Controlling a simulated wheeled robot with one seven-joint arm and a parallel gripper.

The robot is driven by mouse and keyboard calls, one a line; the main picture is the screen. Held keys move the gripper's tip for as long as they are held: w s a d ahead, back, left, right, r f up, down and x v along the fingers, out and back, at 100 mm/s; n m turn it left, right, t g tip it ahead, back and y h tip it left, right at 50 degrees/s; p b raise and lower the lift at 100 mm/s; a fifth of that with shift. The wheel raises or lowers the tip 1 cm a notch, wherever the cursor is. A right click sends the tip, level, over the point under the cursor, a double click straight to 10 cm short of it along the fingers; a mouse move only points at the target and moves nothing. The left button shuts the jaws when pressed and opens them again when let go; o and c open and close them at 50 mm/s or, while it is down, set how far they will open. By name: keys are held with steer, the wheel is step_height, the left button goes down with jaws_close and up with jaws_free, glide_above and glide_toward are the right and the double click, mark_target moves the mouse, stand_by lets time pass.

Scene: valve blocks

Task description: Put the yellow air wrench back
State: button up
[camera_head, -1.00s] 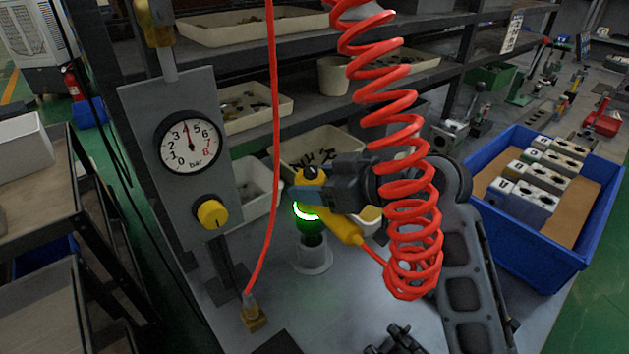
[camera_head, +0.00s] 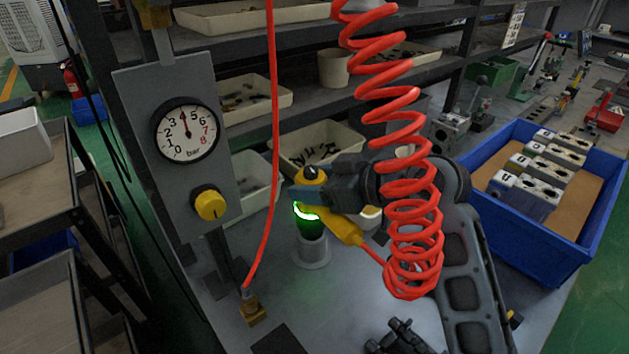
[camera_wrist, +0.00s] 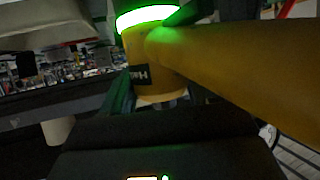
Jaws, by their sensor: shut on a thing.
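The yellow air wrench (camera_head: 338,226) is held by my gripper (camera_head: 308,194), which is shut on its body. Its head is upright, with a lit green ring at its lower end. Its handle slants down to the right, joined to a red coiled hose (camera_head: 400,190). A grey round holder (camera_head: 312,251) stands on the bench directly below the wrench head. The wrench's lower end appears to be at or inside the holder's mouth; exact depth is hard to tell. In the wrist view the wrench (camera_wrist: 240,65) fills the upper right, with its ring glowing green.
A gauge panel (camera_head: 175,195) with a yellow knob stands left of the holder, and a straight red hose (camera_head: 270,170) hangs between them. Shelves with cream bins (camera_head: 312,150) stand behind. A blue crate (camera_head: 545,255) with valve blocks is at right.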

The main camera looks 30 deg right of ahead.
steer(key=shift+f+b, duration=0.85)
steer(key=shift+f, duration=0.25)
stand_by(0.3)
steer(key=o, duration=1.6)
steer(key=shift+f, duration=0.25)
steer(key=v, duration=0.8)
steer(key=shift+b, duration=0.3)
